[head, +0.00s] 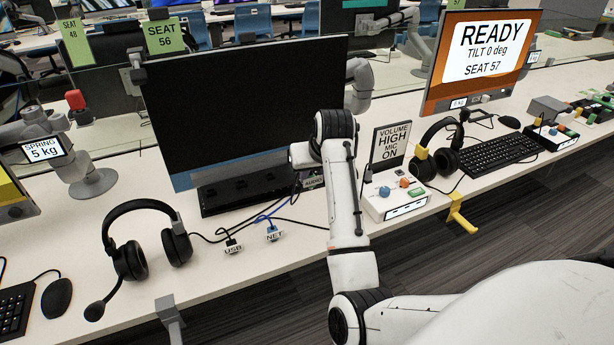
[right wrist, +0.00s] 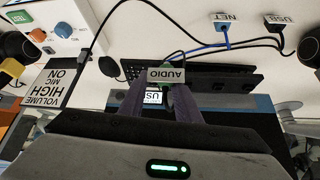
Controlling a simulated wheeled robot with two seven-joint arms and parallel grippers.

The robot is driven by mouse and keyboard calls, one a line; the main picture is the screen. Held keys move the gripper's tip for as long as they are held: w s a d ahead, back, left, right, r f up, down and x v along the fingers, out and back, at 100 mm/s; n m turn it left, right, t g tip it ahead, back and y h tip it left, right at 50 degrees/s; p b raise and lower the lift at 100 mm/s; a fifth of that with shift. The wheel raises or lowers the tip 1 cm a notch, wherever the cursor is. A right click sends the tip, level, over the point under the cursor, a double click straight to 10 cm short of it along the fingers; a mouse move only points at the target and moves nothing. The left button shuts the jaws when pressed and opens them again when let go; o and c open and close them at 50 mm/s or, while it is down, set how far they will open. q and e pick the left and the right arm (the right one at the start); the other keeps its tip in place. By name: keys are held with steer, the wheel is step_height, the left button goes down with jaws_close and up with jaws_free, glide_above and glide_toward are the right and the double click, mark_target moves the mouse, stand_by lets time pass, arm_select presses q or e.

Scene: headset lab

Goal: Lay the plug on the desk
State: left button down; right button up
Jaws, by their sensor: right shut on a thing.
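My right gripper (right wrist: 163,92) is shut on a plug with a grey AUDIO tag (right wrist: 166,75). In the head view, my forearm hides most of this gripper, and only part of the AUDIO tag (head: 315,182) shows beside it, near the monitor's lower right. A dark cable runs from the plug. I cannot tell whether the plug touches the desk or is held above it. The white desk (head: 215,215) lies below and around it. The USB plug (head: 233,247) and NET plug (head: 273,233) lie on the desk at left. My left gripper is not in view.
A black monitor (head: 245,105) with a dark bar at its base stands behind the plug. A white control box (head: 395,200) and a volume sign (head: 389,146) stand at right. A headset (head: 145,245) lies at left. Bare desk surrounds the USB and NET plugs.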

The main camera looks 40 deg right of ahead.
steer(key=shift+f, duration=0.1)
stand_by(0.3)
steer(key=shift+f+b, duration=2.35)
steer(key=shift+f, duration=4.7)
steer(key=o, duration=1.1)
